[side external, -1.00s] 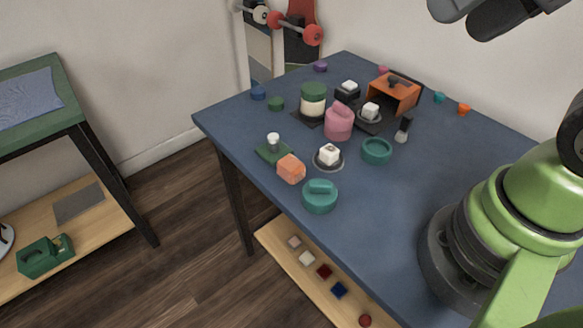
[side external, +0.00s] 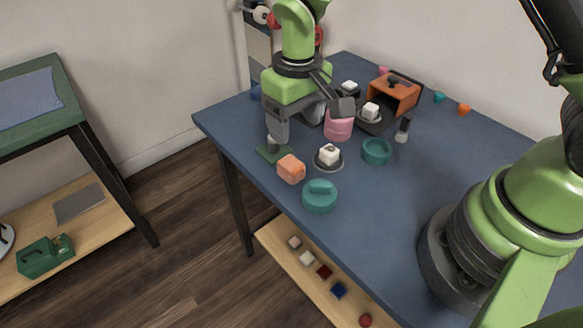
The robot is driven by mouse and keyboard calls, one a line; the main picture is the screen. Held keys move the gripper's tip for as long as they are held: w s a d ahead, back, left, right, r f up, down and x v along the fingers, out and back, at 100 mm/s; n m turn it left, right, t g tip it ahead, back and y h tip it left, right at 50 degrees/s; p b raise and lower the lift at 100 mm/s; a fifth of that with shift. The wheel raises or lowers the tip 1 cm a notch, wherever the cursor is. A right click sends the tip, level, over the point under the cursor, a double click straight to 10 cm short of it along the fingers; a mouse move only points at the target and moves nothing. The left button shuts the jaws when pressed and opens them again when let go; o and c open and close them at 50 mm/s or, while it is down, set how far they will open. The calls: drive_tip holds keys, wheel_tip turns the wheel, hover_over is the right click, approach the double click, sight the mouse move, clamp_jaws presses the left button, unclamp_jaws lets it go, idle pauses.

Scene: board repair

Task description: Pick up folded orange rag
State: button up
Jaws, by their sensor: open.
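The folded orange rag (side external: 291,169) is a small orange block-like bundle on the blue table, near its left edge. My gripper (side external: 310,124) is open, its fingers spread wide apart and pointing down. It is above and behind the rag in the picture, and nothing shows held between the fingers. One finger is over the dark green plate (side external: 266,153) just behind the rag and hides the white knob there. I cannot tell whether that finger touches the plate or knob.
A teal lidded pot (side external: 319,196) stands in front of the rag, and a white cube on a round dish (side external: 329,156) is to its right. A pink container (side external: 339,127), teal ring (side external: 377,151) and orange box (side external: 394,93) are farther back.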

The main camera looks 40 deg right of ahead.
sight(291, 164)
wheel_tip(291, 164, down, 5)
drive_tip(key=shift+a+f, duration=0.1)
drive_tip(key=shift+f, duration=0.1)
drive_tip(key=f, duration=0.5)
drive_tip(key=shift+w+a+f, duration=0.1)
drive_tip(key=shift+w+a, duration=0.1)
drive_tip(key=shift+a, duration=0.05)
drive_tip(key=c, duration=1)
